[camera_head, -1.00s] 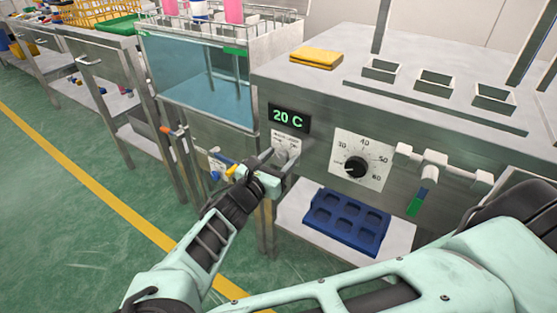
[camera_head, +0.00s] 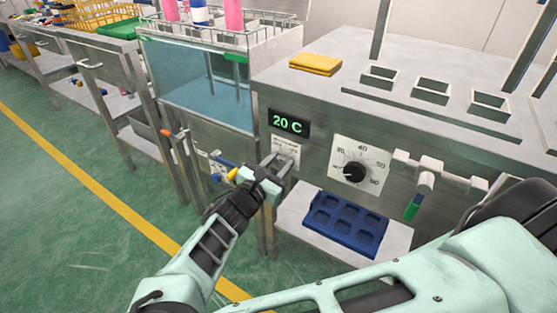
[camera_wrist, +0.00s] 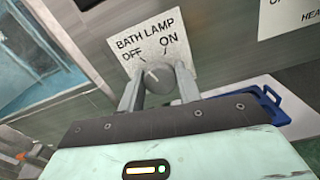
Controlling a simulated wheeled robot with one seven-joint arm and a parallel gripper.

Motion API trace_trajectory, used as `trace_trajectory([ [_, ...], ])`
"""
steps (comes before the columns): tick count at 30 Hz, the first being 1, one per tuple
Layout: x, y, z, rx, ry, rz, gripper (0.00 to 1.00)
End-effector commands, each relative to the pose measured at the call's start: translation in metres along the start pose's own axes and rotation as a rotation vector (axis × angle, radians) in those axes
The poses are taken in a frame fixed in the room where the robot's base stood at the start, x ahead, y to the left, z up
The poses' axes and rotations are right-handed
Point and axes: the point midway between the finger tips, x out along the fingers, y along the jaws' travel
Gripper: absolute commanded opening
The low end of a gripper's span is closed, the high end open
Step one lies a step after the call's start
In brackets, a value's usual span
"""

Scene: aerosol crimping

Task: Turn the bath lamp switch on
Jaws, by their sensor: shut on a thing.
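The bath lamp switch is a grey round knob (camera_wrist: 157,75) on a white plate (camera_wrist: 150,41) marked OFF on the left and ON on the right. In the wrist view my gripper (camera_wrist: 160,88) has one finger on each side of the knob and is shut on it. I cannot tell for sure which mark the knob points to. In the head view the plate (camera_head: 287,150) sits below the green 20 C display (camera_head: 288,122). My gripper (camera_head: 277,163) is in front of it, and the knob is hidden there.
A heater dial (camera_head: 354,172) and a valve handle (camera_head: 426,182) are on the same metal front to the right. A blue tray (camera_head: 345,222) lies on the shelf below. A water bath (camera_head: 203,85) stands to the left. The green floor in front is clear.

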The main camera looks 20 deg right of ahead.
Motion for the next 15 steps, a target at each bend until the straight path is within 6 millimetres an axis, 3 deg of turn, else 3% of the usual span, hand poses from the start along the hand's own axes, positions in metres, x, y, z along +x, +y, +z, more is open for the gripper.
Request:
trace_trajectory([
  [15,-0.0004,-0.0011,0.0004,0.479,0.001,0.001,0.11],
])
